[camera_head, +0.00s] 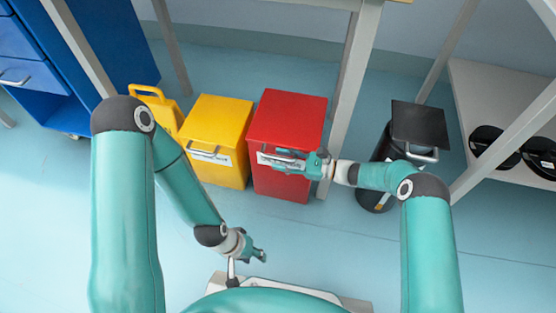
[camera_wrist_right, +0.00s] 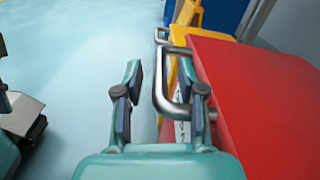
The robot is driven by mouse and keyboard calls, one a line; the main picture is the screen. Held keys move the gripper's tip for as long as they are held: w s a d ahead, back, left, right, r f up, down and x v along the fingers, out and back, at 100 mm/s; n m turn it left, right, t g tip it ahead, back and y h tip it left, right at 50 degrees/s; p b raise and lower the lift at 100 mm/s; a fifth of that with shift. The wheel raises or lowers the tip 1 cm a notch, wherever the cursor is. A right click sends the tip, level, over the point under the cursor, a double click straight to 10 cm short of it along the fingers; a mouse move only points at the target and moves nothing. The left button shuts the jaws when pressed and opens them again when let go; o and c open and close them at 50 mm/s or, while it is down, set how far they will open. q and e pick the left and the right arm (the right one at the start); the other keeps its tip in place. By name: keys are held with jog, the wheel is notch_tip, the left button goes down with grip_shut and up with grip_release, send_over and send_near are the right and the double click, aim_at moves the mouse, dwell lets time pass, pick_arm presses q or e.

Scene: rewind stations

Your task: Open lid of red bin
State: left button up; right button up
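The red bin (camera_head: 278,187) stands on the floor under a table, and its lid (camera_head: 289,118) is down. The lid's red top (camera_wrist_right: 255,90) fills the right of the right wrist view. A metal handle (camera_wrist_right: 159,92) sticks out from the lid's front. My right gripper (camera_head: 277,160) is at the bin's front. In the right wrist view my right gripper (camera_wrist_right: 160,75) is open, with the handle bar between its two fingers and a gap to the left finger. My left gripper (camera_head: 258,254) hangs low, away from the bin; its finger opening is unclear.
A yellow bin (camera_head: 217,118) stands close on the left of the red one. A black bin (camera_head: 418,124) stands to the right, past a table leg (camera_head: 354,80). A blue cabinet (camera_head: 110,50) is at the far left. The floor in front is clear.

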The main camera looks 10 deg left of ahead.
jog(key=shift+a, duration=0.7)
grip_shut()
